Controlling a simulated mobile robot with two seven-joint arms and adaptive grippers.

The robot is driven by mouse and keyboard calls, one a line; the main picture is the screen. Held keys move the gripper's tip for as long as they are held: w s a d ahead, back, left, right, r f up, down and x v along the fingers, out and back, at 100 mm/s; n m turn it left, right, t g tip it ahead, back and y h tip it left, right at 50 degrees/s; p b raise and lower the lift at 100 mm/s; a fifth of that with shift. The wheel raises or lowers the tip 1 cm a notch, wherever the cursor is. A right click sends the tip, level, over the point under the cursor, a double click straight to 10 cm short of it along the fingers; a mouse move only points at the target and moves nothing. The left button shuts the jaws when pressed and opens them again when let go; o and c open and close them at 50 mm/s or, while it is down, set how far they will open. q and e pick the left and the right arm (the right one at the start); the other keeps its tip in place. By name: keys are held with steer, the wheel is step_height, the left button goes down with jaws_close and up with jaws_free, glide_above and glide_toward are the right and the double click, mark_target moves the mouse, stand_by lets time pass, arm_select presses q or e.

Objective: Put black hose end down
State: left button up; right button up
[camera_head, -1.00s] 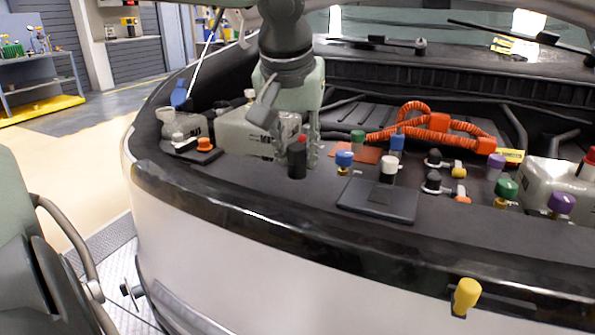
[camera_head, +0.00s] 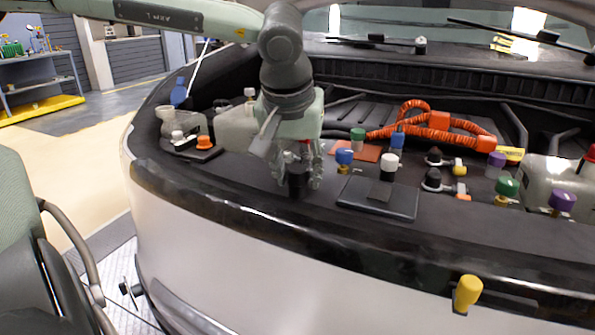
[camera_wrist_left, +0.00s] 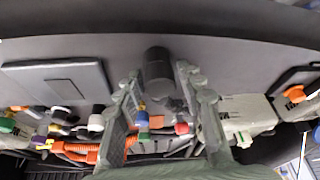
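The black hose end (camera_head: 298,180) is a short dark cylinder standing upright at the front of the dark engine-bay panel. In the left wrist view the black hose end (camera_wrist_left: 158,70) lies between the fingertips, with a narrow gap visible on each side. My left gripper (camera_head: 298,178) points down over it with its fingers apart, one on either side. It also shows in the left wrist view (camera_wrist_left: 160,78). The cylinder's base seems to be on the panel, but the exact contact is hard to see. My right gripper is not in view.
A blue cap (camera_head: 344,156) stands close by. A pale reservoir (camera_head: 235,130) is on the left. Orange hoses (camera_head: 460,127) run behind. The panel's front edge is near.

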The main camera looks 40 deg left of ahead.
arm_select(q)
steer(key=shift+o, duration=0.5)
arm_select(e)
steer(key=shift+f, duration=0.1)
arm_select(q)
steer(key=shift+r, duration=0.2)
steer(key=p+v, duration=0.1)
steer(key=v, duration=1.1)
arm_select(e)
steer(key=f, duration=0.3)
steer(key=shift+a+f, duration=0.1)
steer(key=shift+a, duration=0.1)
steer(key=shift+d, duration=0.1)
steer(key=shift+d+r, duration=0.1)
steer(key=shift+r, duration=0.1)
